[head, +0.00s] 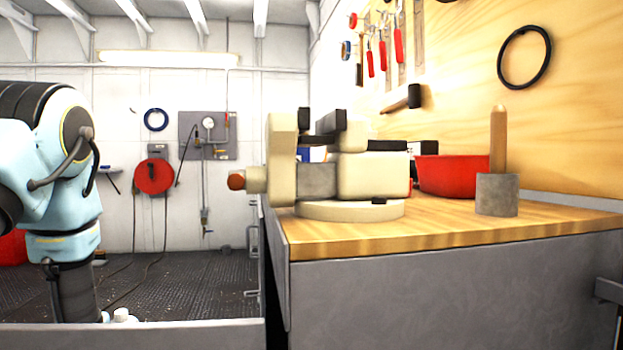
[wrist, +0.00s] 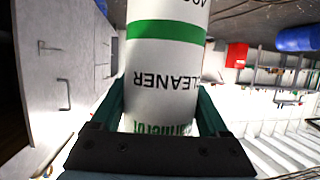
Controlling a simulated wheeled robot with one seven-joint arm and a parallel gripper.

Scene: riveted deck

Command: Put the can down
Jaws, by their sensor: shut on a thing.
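A white can (wrist: 165,75) with a green band and the dark word "CLEANER" fills the middle of the wrist view. The lettering appears upside down there. My gripper (wrist: 162,108) is shut on the can, with one finger on each side of it. The can's far end runs out of the top of the wrist view. In the head view my arm is at the left and reaches down behind a pale ledge. I cannot make out the gripper or the held can for certain there.
A wooden-topped workbench (head: 450,229) stands at the right. A large cream vise (head: 372,175) takes up its left end. Bare wood shows along the front edge.

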